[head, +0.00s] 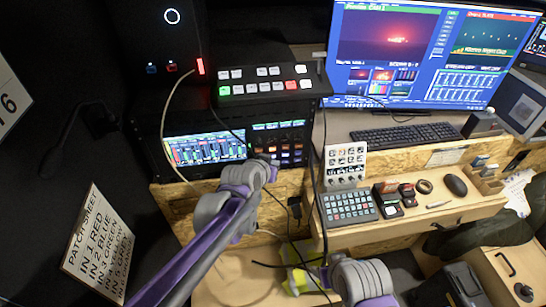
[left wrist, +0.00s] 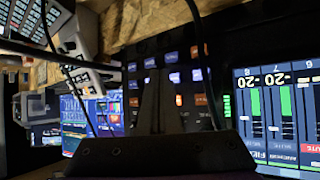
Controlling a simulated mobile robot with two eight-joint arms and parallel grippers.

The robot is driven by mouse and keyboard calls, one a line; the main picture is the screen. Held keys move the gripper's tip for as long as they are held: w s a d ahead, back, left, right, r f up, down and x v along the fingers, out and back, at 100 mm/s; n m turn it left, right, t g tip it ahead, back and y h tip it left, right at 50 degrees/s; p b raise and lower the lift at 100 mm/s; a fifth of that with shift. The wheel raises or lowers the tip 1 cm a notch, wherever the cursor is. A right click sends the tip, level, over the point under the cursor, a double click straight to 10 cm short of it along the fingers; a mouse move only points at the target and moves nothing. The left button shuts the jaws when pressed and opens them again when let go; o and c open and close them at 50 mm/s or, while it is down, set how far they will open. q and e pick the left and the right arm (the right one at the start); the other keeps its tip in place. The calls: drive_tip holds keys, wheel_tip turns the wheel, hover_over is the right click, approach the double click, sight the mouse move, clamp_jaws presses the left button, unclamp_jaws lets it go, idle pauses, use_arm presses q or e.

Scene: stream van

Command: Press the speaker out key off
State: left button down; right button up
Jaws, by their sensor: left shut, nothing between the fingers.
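The key panel (head: 286,146) is on the right of the black rack unit below the switcher; its small lit keys (left wrist: 173,78) also show in the left wrist view, some orange and some bluish white. The key labels are too small to read, so I cannot tell which is the speaker out key. My left gripper (head: 268,159) is shut and empty, its tip at the lower left of the panel. In the left wrist view the closed fingers (left wrist: 155,100) cover part of the keys; contact cannot be told. My right arm shows at the bottom of the head view; its fingers are unclear.
An audio meter screen (head: 205,149) is left of the keys. A switcher (head: 262,90) with lit buttons stands above. Cables hang in front of the rack's right side.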

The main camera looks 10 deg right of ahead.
use_arm(q)
drive_tip(key=shift+w, duration=0.15)
idle(0.3)
drive_tip(key=shift+w, duration=0.35)
drive_tip(key=shift+w, duration=0.25)
idle(0.4)
drive_tip(key=shift+s, duration=0.75)
drive_tip(key=shift+s, duration=0.1)
drive_tip(key=s, duration=0.5)
drive_tip(key=shift+s, duration=0.4)
idle(1.0)
